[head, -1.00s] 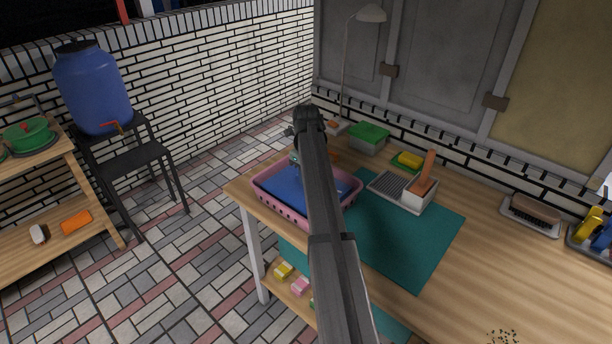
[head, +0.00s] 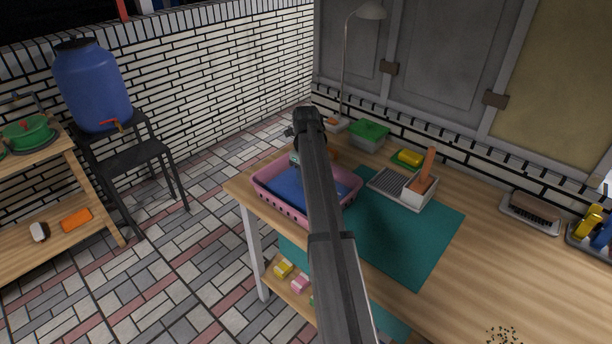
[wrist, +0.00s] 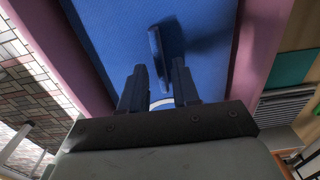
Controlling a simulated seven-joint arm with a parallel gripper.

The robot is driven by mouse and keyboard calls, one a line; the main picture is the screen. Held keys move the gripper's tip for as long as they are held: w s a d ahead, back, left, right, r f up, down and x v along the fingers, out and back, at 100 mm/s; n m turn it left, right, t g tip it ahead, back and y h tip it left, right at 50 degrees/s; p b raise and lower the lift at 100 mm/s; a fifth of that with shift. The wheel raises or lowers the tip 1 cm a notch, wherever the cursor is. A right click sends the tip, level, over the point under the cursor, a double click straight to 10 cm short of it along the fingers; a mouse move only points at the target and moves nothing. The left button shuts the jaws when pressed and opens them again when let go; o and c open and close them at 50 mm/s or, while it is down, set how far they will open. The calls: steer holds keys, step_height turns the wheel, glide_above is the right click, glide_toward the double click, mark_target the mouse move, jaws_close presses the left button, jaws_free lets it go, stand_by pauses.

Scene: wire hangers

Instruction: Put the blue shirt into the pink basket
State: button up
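The blue shirt (head: 287,186) lies inside the pink basket (head: 283,206), below its rim, at the table's near left corner. In the wrist view, the flat blue shirt (wrist: 105,35) fills the space between the basket's pink walls (wrist: 258,45). A narrow blue piece stands up from it just beyond my fingertips and casts a shadow. My gripper (wrist: 158,72) is above the shirt with its fingers apart and a gap between them. A pale curved line shows in that gap. In the head view my arm hides most of the gripper and part of the basket.
A teal mat (head: 400,240) lies right of the basket. A grey rack (head: 388,183), a white holder with a wooden-handled tool (head: 420,190) and a green-lidded box (head: 368,135) stand behind it. A lamp (head: 345,60) rises at the back. The table's right middle is clear.

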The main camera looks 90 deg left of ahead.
steer(key=shift+o, duration=0.4)
step_height(320, 180, up, 13)
stand_by(0.4)
steer(key=shift+r, duration=0.1)
stand_by(0.4)
